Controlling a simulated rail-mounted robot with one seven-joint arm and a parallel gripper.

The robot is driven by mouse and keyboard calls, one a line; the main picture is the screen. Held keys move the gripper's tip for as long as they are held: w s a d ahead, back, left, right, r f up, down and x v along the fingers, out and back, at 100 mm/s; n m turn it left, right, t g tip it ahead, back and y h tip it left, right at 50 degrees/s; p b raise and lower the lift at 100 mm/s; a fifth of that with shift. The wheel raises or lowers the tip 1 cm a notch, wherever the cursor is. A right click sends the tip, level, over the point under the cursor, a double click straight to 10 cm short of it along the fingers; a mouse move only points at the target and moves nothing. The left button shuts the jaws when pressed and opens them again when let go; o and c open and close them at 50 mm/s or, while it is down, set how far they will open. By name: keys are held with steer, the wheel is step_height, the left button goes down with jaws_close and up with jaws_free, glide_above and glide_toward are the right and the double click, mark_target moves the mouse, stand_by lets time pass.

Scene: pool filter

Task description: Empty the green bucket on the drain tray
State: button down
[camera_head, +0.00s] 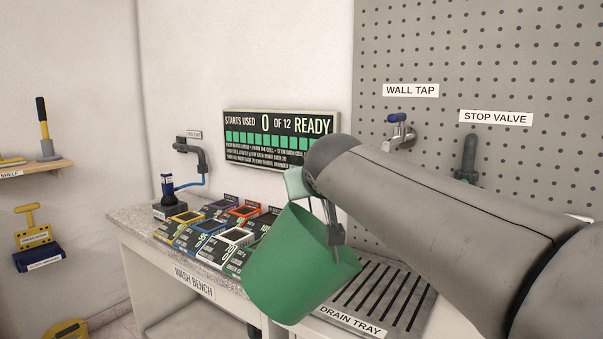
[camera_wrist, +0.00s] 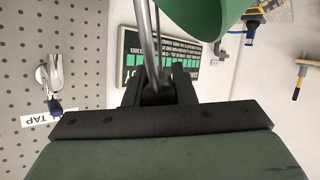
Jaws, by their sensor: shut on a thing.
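The green bucket (camera_head: 295,265) hangs tilted in front of the left end of the drain tray, its rim side toward the upper right. Its inside is not seen, so I cannot tell what it holds. My gripper (camera_head: 335,238) is at the bucket's right side, below my arm. In the wrist view my gripper (camera_wrist: 158,85) is shut on a thin grey metal rod, which looks like the bucket's handle; the green bucket (camera_wrist: 195,15) shows at the top edge. The slotted drain tray (camera_head: 385,295) lies on the bench, partly hidden by the bucket and arm.
Several coloured boxes (camera_head: 208,230) stand on the wash bench (camera_head: 140,222) left of the bucket. A wall tap (camera_head: 400,132) and a stop valve (camera_head: 468,155) are on the pegboard behind my arm. A sign (camera_head: 280,137) reads 0 of 12, ready.

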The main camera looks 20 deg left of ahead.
steer(key=shift+m+y, duration=0.6)
steer(key=shift+m, duration=0.3)
steer(key=w+d+p, duration=0.1)
steer(key=p, duration=0.4)
steer(key=d+p, duration=0.2)
steer(key=p, duration=0.3)
steer(key=w+d+p, duration=0.1)
steer(key=p, duration=0.4)
steer(key=shift+w+d+f+p, duration=0.25)
steer(key=shift+w+p, duration=0.05)
steer(key=shift+w, duration=0.05)
steer(key=shift+w+d+f+p, duration=0.1)
steer(key=shift+w+d+p, duration=0.1)
steer(key=shift+p, duration=1.4)
steer(key=shift+d+g+p, duration=0.3)
steer(key=shift+p, duration=1.85)
steer(key=shift+s+d+m+p, duration=0.1)
steer(key=shift+d+m+p, duration=0.2)
steer(key=shift+p, duration=1.5)
steer(key=shift+m+y, duration=0.8)
steer(key=shift+w+d+f+p, duration=0.3)
steer(key=shift+d+f+p, duration=0.2)
steer(key=shift+d+p, duration=0.2)
steer(key=shift+w+d+f+p, duration=0.3)
steer(key=shift+d+f+p, duration=0.15)
steer(key=shift+d+p, duration=0.25)
steer(key=shift+w+d+f+p, duration=0.3)
steer(key=shift+d+f+p, duration=0.25)
steer(key=shift+p, duration=0.2)
